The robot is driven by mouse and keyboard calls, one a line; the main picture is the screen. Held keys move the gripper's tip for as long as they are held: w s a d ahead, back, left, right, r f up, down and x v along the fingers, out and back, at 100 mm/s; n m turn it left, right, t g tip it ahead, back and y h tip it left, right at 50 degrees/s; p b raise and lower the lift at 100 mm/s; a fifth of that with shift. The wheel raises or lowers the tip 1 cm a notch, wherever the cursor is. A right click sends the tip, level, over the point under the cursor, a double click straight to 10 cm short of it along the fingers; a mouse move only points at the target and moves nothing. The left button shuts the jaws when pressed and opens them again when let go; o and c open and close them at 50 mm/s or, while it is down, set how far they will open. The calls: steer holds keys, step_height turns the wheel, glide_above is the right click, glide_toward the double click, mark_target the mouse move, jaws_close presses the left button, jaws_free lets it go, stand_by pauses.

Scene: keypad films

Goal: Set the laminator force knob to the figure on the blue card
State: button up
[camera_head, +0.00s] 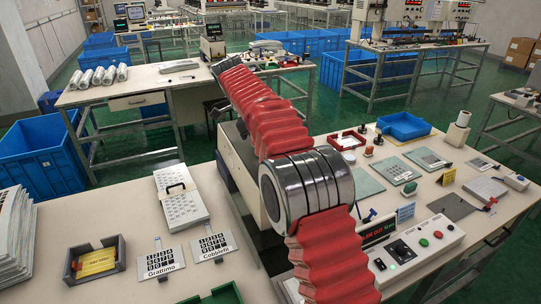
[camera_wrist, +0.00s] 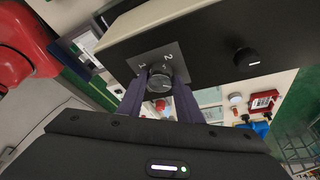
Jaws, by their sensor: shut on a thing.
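In the wrist view my gripper (camera_wrist: 160,92) has its two purple-grey fingers closed on either side of a round dark knob (camera_wrist: 160,79). The knob sits on a grey dial plate (camera_wrist: 180,62) with the figures 1 and 2 readable; its pointer setting is too small to read. The plate is on the dark face of a cream-topped machine (camera_wrist: 215,45), which also carries a second black knob (camera_wrist: 247,58). In the head view my gripper does not show. A small blue card (camera_head: 405,212) stands on the right-hand bench; its writing is too small to read.
A control box (camera_head: 420,245) with a red lit display stands at the right. A cream and dark box (camera_head: 236,158) is partly behind my arm. The bench also holds a blue tray (camera_head: 404,126), a yellow card (camera_head: 446,176), label plates (camera_head: 160,262) and a grey tray (camera_head: 72,271).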

steer(key=shift+w+m+g, duration=0.2)
steer(key=shift+m+g, duration=0.2)
steer(key=shift+m, duration=0.9)
steer(key=o, duration=1)
steer(key=shift+y, duration=0.3)
